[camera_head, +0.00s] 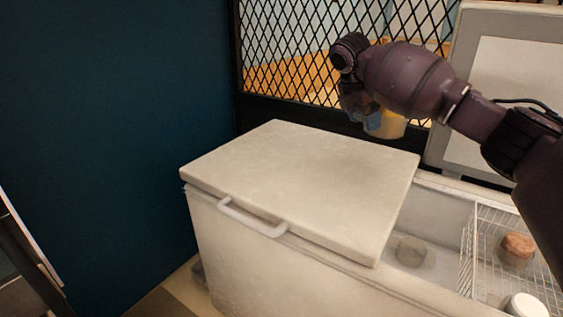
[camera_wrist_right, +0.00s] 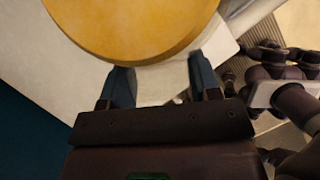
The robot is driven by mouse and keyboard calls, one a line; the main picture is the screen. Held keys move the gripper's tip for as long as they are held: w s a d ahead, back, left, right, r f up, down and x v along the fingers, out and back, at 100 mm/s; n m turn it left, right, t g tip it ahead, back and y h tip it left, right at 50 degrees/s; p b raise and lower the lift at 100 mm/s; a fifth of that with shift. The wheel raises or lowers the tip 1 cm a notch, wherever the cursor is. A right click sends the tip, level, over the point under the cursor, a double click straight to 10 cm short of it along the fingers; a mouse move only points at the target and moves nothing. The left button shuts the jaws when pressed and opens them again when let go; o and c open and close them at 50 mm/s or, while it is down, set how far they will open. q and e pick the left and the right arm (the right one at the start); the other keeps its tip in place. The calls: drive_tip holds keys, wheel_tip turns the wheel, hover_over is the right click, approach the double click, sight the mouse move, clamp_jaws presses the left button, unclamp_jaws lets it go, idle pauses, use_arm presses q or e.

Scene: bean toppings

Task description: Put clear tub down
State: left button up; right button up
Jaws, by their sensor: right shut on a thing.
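The clear tub (camera_head: 388,123) shows yellow content and hangs above the far right corner of the white chest's lid (camera_head: 300,180). My right gripper (camera_head: 364,112) is shut on it, partly hidden by my own wrist. In the right wrist view the tub is a large round yellow shape (camera_wrist_right: 140,22) at the top, just beyond the fingertips (camera_wrist_right: 162,75). Its clear walls are hard to make out there. The tub looks clear of the lid, though the exact height cannot be told.
The chest's lid has a white handle (camera_head: 252,216) and a bare, free top. To its right the chest is open, with a round container (camera_head: 410,251) inside and a wire basket (camera_head: 480,235) holding a brown-topped jar (camera_head: 516,250) and a white-lidded one (camera_head: 527,306). A black mesh screen (camera_head: 300,50) stands behind.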

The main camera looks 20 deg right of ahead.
drive_tip(key=shift+w+a+n, duration=0.2)
drive_tip(key=shift+a+n, duration=0.2)
drive_tip(key=shift+a, duration=0.15)
drive_tip(key=shift+w+a+r+n+t, duration=0.1)
drive_tip(key=shift+w+a+n+t, duration=0.05)
drive_tip(key=shift+a+n+t, duration=0.3)
drive_tip(key=shift+d, duration=0.2)
drive_tip(key=b, duration=0.3)
hover_over(350, 198)
drive_tip(key=a, duration=0.2)
wheel_tip(350, 198, down, 14)
drive_tip(key=shift+n, duration=0.25)
drive_tip(key=f, duration=0.4)
drive_tip(key=f+b, duration=0.1)
drive_tip(key=f, duration=0.1)
drive_tip(key=shift+s+f, duration=0.1)
drive_tip(key=shift+s, duration=0.15)
use_arm(q)
drive_tip(key=shift+g, duration=0.3)
drive_tip(key=f, duration=0.2)
drive_tip(key=a+f, duration=0.1)
drive_tip(key=f, duration=0.1)
drive_tip(key=shift+s, duration=0.4)
drive_tip(key=shift+w+r, duration=0.1)
drive_tip(key=shift+r, duration=0.05)
